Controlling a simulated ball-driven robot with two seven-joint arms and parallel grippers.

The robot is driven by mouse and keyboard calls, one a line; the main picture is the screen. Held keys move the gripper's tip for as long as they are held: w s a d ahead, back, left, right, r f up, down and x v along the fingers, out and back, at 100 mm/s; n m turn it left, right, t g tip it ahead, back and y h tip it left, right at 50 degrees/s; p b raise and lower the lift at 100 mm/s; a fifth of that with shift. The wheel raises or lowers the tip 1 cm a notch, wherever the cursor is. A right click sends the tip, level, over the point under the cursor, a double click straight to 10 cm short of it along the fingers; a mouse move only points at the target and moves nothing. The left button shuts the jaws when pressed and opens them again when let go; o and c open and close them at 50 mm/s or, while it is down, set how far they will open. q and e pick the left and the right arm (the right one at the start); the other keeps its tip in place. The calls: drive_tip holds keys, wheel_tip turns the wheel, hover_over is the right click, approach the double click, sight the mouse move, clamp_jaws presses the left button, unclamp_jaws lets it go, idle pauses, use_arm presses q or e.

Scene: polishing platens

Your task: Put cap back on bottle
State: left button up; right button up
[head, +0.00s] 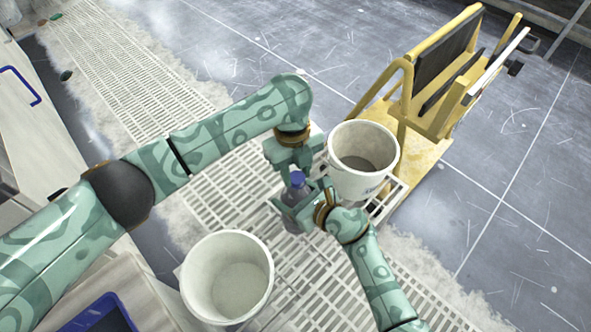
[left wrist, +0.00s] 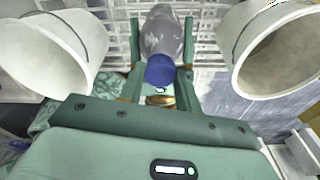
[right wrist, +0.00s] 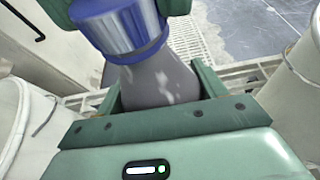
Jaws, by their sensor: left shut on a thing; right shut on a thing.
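The bottle (head: 293,224) is grey and translucent, and its blue cap (head: 298,178) sits at its mouth. My left gripper (head: 297,170) comes from above and is shut on the cap. My right gripper (head: 296,205) is shut around the bottle body below it. In the right wrist view the cap (right wrist: 118,28) lies between the left fingers, against the top of the bottle (right wrist: 160,82). In the left wrist view the cap (left wrist: 160,70) is nearer than the bottle body (left wrist: 162,35). I cannot tell whether the cap is fully seated.
One white bucket (head: 228,310) stands at the lower left and another (head: 363,190) just right of the grippers. A yellow cart (head: 425,145) stands beyond the right bucket. Metal grating (head: 130,80) lies below, with open dark floor (head: 530,170) to the right.

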use_arm(q)
drive_tip(key=m, duration=0.7)
drive_tip(key=shift+w+d+y, duration=0.1)
drive_tip(key=shift+y, duration=0.2)
drive_tip(key=m, duration=0.3)
drive_tip(key=shift+m+y, duration=0.3)
drive_tip(key=m, duration=0.6)
drive_tip(key=shift+d+y, duration=0.1)
drive_tip(key=shift+y, duration=0.2)
drive_tip(key=m+t, duration=0.1)
drive_tip(key=m, duration=0.5)
drive_tip(key=o, duration=0.9)
drive_tip(key=shift+s, duration=0.2)
drive_tip(key=shift+o, duration=0.2)
drive_tip(key=shift+r, duration=2.2)
